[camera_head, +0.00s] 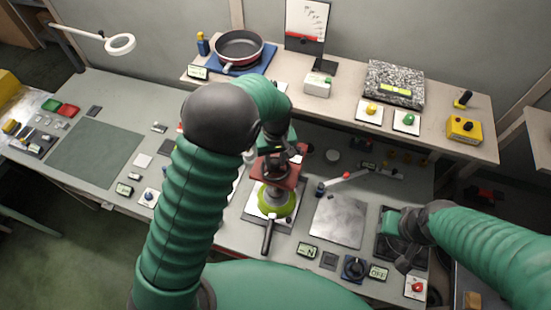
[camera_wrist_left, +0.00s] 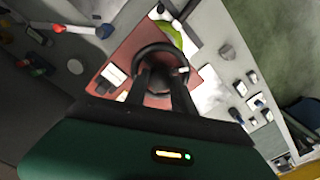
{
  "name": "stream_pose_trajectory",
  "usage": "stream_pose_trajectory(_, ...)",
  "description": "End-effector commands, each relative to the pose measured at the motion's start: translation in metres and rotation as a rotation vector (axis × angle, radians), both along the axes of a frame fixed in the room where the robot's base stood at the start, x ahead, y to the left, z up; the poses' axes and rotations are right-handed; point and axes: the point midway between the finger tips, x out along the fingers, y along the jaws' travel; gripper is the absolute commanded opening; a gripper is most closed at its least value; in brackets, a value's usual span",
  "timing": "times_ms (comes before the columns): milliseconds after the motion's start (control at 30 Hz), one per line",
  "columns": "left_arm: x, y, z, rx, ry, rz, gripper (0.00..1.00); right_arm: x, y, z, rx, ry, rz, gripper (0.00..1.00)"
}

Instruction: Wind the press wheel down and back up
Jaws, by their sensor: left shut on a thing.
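The press (camera_head: 278,176) has a red top and stands on the bench in front of me, in the middle of the head view. Its dark round wheel (camera_wrist_left: 184,58) lies over the red top plate (camera_wrist_left: 122,62) in the left wrist view. My left gripper (camera_wrist_left: 163,76) comes down onto the wheel from above, with its two fingers shut on it. In the head view my left arm and wrist largely hide the wheel. A lime-green pan (camera_head: 283,209) with a black handle is under the press. My right gripper (camera_head: 400,258) is low at the right; its fingers are unclear.
A metal plate (camera_head: 338,222) lies right of the press, with a red-tipped lever (camera_head: 346,176) behind it. A raised shelf at the back carries a dark pan (camera_head: 239,48) and a granite block (camera_head: 394,82). A green mat (camera_head: 95,152) at the left is bare.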

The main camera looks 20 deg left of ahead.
Motion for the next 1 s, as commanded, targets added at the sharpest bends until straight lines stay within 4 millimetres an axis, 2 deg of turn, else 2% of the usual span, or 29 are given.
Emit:
stream_pose_trajectory(500,0.002,0.0,0.003,-0.002,-0.006,0.406,0.0,0.0,0.0,0.013,0.0,0.0,0.0,0.38)
stream_pose_trajectory(1000,0.002,-0.001,0.002,-0.003,-0.006,0.524,0.0,0.0,0.0,0.015,0.0,0.0,0.0,0.38)
